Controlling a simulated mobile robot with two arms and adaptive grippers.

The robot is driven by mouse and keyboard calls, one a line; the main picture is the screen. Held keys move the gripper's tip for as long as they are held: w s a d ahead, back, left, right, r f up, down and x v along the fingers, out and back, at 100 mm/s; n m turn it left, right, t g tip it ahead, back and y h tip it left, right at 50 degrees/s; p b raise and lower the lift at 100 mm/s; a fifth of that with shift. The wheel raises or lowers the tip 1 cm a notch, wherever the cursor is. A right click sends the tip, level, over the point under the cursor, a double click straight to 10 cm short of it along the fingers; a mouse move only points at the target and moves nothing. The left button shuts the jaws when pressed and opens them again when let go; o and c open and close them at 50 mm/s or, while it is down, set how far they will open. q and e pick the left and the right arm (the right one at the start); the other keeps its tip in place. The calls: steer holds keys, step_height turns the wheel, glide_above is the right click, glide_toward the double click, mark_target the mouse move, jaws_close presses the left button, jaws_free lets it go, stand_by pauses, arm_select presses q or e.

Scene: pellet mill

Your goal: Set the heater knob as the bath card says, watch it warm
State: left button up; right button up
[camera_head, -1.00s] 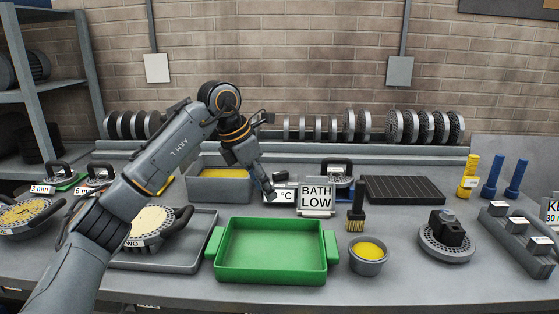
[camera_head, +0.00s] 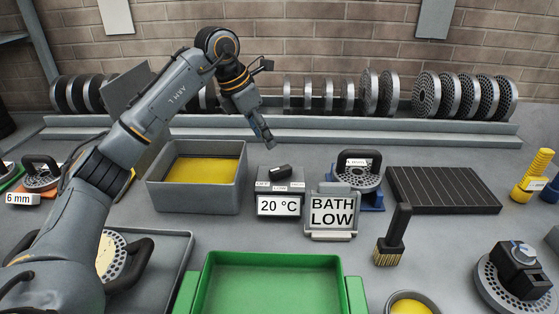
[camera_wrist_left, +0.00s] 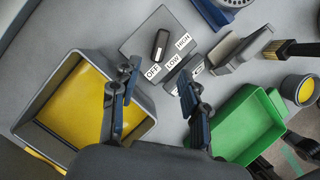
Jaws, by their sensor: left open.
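The heater control box (camera_head: 281,187) stands beside the bath (camera_head: 196,185), a grey tub of yellow liquid. Its dark knob (camera_head: 280,171) has OFF, LOW and HIGH labels in front. In the left wrist view the near end of the knob (camera_wrist_left: 160,44) lies toward OFF. The display (camera_head: 280,206) reads 20 °C. The bath card (camera_head: 333,211) reads BATH LOW. My left gripper (camera_head: 266,138) is above and behind the box in the head view, open and empty, apart from the knob. Its fingers (camera_wrist_left: 158,78) frame the box's label side.
A green tray (camera_head: 272,285) lies in front. A brush (camera_head: 393,236) stands right of the card, and a die on a blue stand (camera_head: 358,172) behind it. A black ribbed mat (camera_head: 443,190) lies at the right. Racked discs (camera_head: 368,92) line the back.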

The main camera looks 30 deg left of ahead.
mark_target(281, 168)
arm_select(q)
steer(key=p+x, duration=0.2)
steer(key=x, duration=0.8)
steer(key=shift+w+d+f, duration=0.1)
steer(key=shift+f, duration=0.3)
steer(key=shift+w+d+f+p, duration=0.15)
steer(key=shift+f+p, duration=0.15)
steer(key=shift+f, duration=0.15)
arm_select(e)
steer(key=r, duration=0.2)
steer(key=w+r, duration=0.1)
steer(key=shift+a, duration=0.25)
arm_select(q)
jaws_close()
arm_select(e)
steer(key=shift+s, duration=0.2)
